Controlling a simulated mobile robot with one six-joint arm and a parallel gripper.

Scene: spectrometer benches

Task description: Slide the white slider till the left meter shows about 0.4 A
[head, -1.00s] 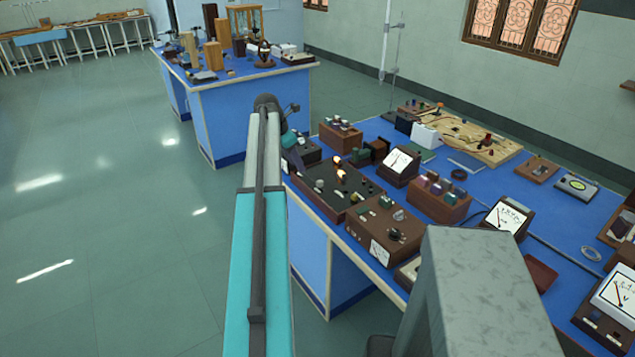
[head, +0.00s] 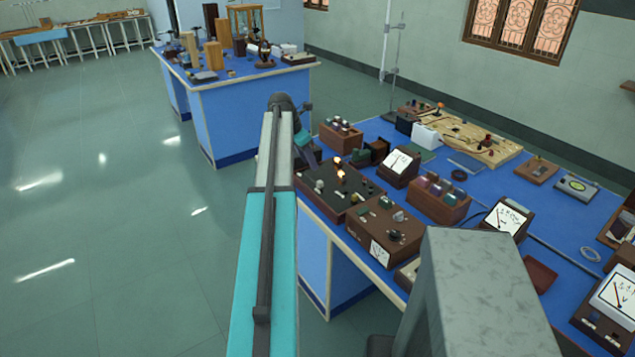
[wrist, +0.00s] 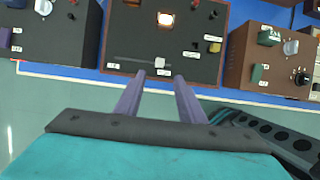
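The white slider (wrist: 160,62) sits on a thin horizontal track at the near edge of a dark panel (wrist: 120,62) in the wrist view. My gripper (wrist: 159,76) is open, its two purple fingers pointing at the panel. The slider shows just beyond and between the fingertips; I cannot tell whether they touch it. In the head view the gripper's tips are hidden at the end of my arm, by the dark panel (head: 358,200). A white-faced meter (head: 398,161), the leftmost facing me, stands behind the panel; its needle is too small to read.
A lit bulb (wrist: 165,18) stands on the panel beyond the slider. A brown box with knobs (wrist: 265,68) is close on the right and a dark box (wrist: 50,38) on the left. More meters (head: 506,217) and boxes fill the blue bench. Open floor lies left.

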